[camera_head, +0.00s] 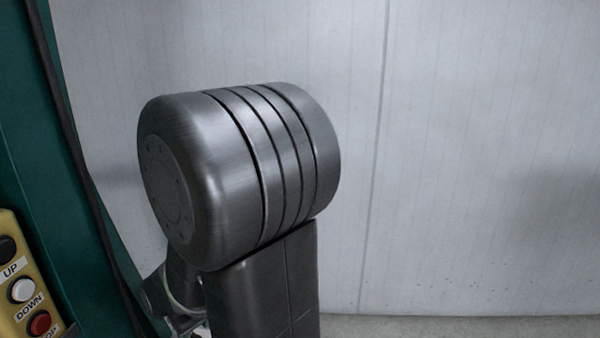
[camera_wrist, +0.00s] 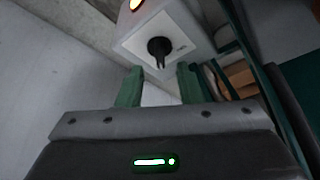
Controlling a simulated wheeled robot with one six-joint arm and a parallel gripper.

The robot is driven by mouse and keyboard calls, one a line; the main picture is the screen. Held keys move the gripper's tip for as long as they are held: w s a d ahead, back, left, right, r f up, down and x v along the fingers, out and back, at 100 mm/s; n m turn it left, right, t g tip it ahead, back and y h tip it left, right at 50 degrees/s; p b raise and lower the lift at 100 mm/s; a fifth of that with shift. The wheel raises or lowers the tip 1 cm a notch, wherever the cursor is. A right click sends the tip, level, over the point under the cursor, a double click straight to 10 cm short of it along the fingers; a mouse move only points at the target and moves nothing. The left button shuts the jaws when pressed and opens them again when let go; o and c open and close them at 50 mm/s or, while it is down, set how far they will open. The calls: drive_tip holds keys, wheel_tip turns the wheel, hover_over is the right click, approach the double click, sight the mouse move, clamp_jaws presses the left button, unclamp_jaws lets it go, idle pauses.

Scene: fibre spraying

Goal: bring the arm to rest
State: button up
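My gripper (camera_wrist: 159,70) shows in the wrist view with two green fingers standing apart. It is open, and nothing is held between the fingers. In the head view, a large grey metal joint and link of my arm fill the middle. The gripper's fingers cannot be made out there.
In the head view, a yellow button panel (camera_head: 22,265) and green frame (camera_head: 30,130) stand left. A pale wall (camera_head: 480,150) lies behind.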

sight(195, 334)
drive_tip(key=v, duration=0.9)
drive_tip(key=x, duration=1.3)
drive_tip(key=shift+w+f, duration=0.1)
drive_tip(key=shift+f, duration=0.3)
drive_tip(key=shift+w+r+n+g+y+b, duration=0.1)
drive_tip(key=shift+n+g+y+b, duration=0.3)
drive_tip(key=shift+n+b, duration=0.95)
drive_tip(key=shift+w+d+n+g, duration=0.15)
drive_tip(key=shift+n+g, duration=0.55)
drive_tip(key=shift+n, duration=0.85)
drive_tip(key=n, duration=0.1)
drive_tip(key=n+g+p, duration=0.1)
drive_tip(key=n, duration=0.1)
drive_tip(key=shift+w+r+n, duration=0.15)
drive_tip(key=shift+n, duration=0.15)
drive_tip(key=shift+w+n+g+p, duration=0.15)
drive_tip(key=shift+n+g+p, duration=0.65)
drive_tip(key=shift+n+p, duration=0.7)
drive_tip(key=shift+n, duration=0.3)
